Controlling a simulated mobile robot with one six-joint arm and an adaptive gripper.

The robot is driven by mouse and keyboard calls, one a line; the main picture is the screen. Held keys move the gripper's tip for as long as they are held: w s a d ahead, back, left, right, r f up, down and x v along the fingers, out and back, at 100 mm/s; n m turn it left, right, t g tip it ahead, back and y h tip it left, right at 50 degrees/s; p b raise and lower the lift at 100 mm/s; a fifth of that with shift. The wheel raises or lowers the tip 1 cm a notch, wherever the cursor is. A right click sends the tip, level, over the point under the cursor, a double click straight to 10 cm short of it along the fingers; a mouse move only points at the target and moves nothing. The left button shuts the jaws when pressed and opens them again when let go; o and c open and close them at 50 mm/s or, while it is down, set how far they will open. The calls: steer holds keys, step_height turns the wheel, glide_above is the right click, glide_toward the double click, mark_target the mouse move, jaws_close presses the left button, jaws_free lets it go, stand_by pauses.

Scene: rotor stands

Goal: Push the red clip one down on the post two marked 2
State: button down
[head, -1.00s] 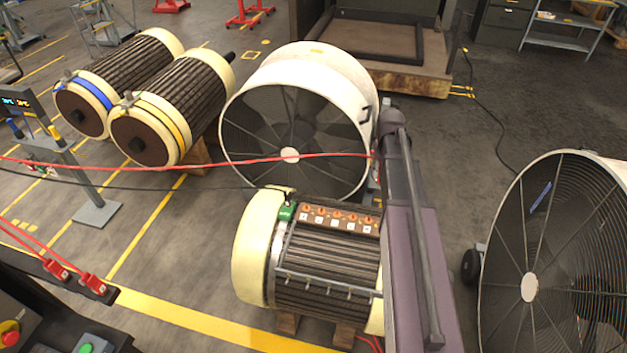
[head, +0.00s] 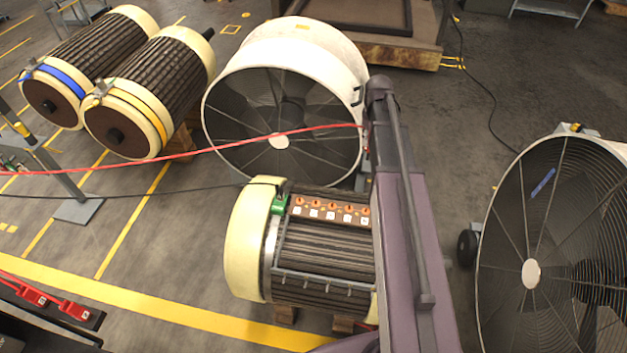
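The rotor (head: 325,240) in the middle has a brown terminal block (head: 322,225) with several orange-topped posts (head: 331,205) in a row. White tags stand in front of the posts, but their numbers are too small to read, so I cannot tell which is marked 2. Two red clips (head: 32,295) (head: 74,310) sit on a dark bar at the lower left. A red cable (head: 200,150) runs across from the left edge and disappears at my arm. Its end is hidden. My purple arm covers the rotor's right end. My gripper is not visible.
A green clip (head: 279,204) on a black cable (head: 120,186) is at the left of the block. A large white drum fan (head: 285,120) stands behind the rotor, another fan (head: 545,250) at right. Two more rotors (head: 160,85) (head: 75,65) lie at the upper left.

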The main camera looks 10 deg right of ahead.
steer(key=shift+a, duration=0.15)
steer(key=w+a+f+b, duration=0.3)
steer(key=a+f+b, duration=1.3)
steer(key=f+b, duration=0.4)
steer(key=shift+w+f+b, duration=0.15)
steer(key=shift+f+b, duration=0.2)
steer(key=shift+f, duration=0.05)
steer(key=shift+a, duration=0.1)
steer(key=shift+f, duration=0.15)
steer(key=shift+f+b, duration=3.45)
steer(key=shift+b, duration=0.15)
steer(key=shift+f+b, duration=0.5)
steer(key=shift+b, duration=0.05)
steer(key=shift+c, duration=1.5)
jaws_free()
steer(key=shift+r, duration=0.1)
